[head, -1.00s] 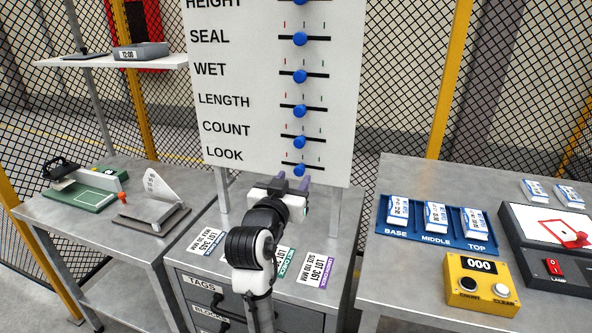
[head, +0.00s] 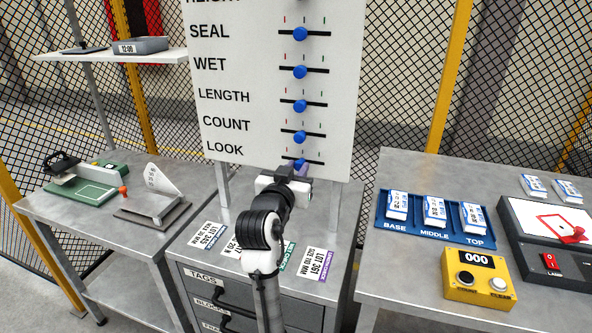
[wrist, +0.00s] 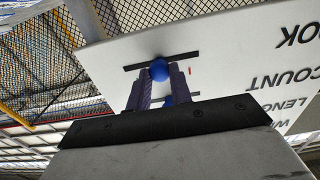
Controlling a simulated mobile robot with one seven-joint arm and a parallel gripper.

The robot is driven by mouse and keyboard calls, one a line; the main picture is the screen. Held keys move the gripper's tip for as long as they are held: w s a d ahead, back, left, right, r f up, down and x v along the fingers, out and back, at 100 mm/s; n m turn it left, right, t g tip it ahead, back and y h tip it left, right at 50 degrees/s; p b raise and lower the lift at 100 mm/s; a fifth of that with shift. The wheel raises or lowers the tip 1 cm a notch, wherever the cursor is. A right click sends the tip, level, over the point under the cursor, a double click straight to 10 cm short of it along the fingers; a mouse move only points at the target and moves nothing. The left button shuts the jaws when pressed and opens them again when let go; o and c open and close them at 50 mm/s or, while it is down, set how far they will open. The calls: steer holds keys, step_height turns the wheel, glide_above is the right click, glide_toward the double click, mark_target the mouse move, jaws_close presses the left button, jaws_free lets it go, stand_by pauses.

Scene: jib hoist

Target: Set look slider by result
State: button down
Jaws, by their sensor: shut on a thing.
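The LOOK slider is the lowest row on the white board (head: 235,120). Its blue knob (head: 300,162) sits near the middle of its black slot, partly hidden by my gripper (head: 296,170). In the wrist view the blue knob (wrist: 159,70) is between the two purple-grey fingertips, which are shut on it. The slot (wrist: 190,56) runs out on both sides of the knob, and a red mark shows beside the right finger. The LOOK label (head: 225,150) is left of the slider.
Above are the COUNT (head: 300,137), LENGTH (head: 300,106), WET (head: 300,72) and SEAL (head: 300,34) knobs. Lot cards (head: 316,263) lie on the cabinet below. The right bench has a blue tray (head: 415,229) with packs and a yellow counter (head: 478,276) reading 000.

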mark_target(285, 156)
steer(key=shift+a, duration=0.1)
steer(key=a, duration=0.2)
steer(key=w+a, duration=0.1)
steer(key=a, duration=0.1)
steer(key=shift+w+b, duration=0.2)
steer(key=shift+b, duration=0.15)
steer(key=c, duration=1.3)
jaws_free()
steer(key=shift+a, duration=0.1)
steer(key=shift+o, duration=0.3)
steer(key=b+v, duration=0.3)
steer(key=v, duration=1.1)
steer(key=shift+r, duration=0.1)
